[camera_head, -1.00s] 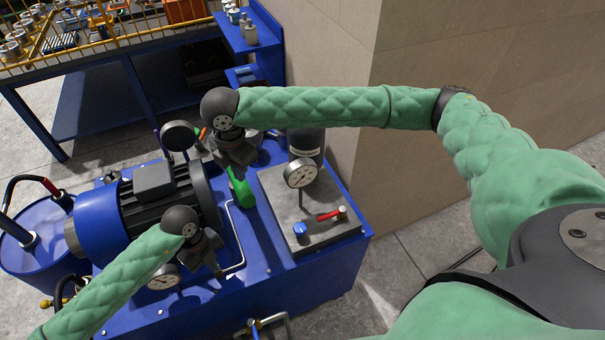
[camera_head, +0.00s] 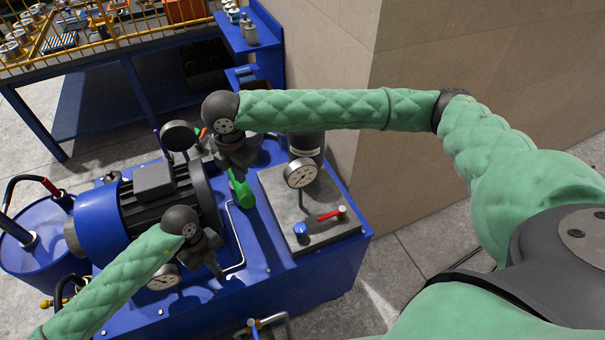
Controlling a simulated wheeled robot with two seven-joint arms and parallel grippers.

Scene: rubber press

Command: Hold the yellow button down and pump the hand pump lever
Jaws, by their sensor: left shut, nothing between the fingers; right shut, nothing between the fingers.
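In the head view, a green handle (camera_head: 241,190), which looks like the hand pump lever, slants over the blue top of the press unit. My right gripper (camera_head: 238,166) is shut and empty, just above the upper end of this handle; I cannot tell whether they touch. My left gripper (camera_head: 217,271) points down over the front part of the unit, to the right of a gauge (camera_head: 165,277), with its jaws shut and empty. I cannot make out the yellow button; my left gripper hides part of the surface there.
A blue motor (camera_head: 97,225) stands left of my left gripper. A grey block (camera_head: 318,227) with a blue knob, a red lever and a gauge (camera_head: 300,173) is to the right. A bent metal bar (camera_head: 231,232) runs between the grippers. A tan wall stands behind.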

